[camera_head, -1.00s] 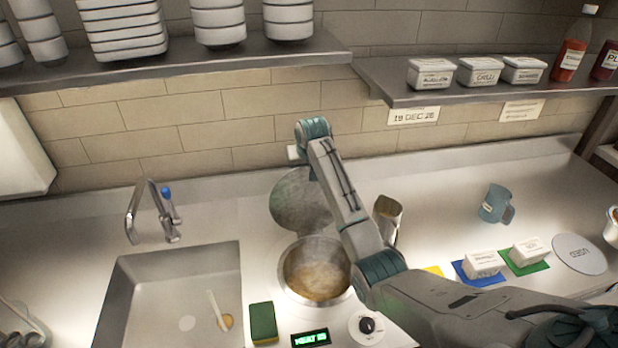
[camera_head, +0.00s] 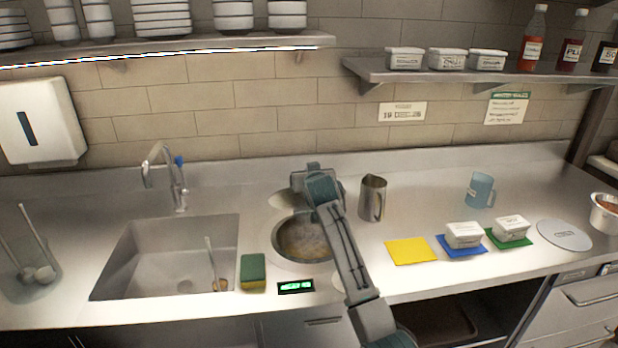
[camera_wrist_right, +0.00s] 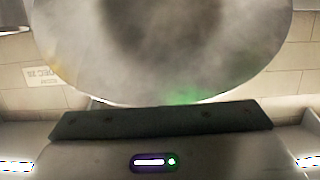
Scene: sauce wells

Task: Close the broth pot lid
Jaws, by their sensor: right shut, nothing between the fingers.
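The broth pot (camera_head: 303,240) is set in the counter and open, with cloudy brown broth showing inside. Its round metal lid (camera_head: 285,201) is raised at the pot's back edge, partly hidden by my right arm. In the right wrist view the lid (camera_wrist_right: 165,50) fills the upper middle as a large grey disc, with a green glow on its lower edge. My right gripper (camera_head: 298,181) is at the lid, above the back of the pot, shut and empty. I cannot tell whether it touches the lid. My left gripper is not in view.
A green and yellow sponge (camera_head: 253,271) and a green-lit display (camera_head: 295,286) are in front of the pot. The sink (camera_head: 170,262) is to the left. A metal pitcher (camera_head: 372,198) stands to the right, with a yellow mat (camera_head: 410,251) nearer the front edge.

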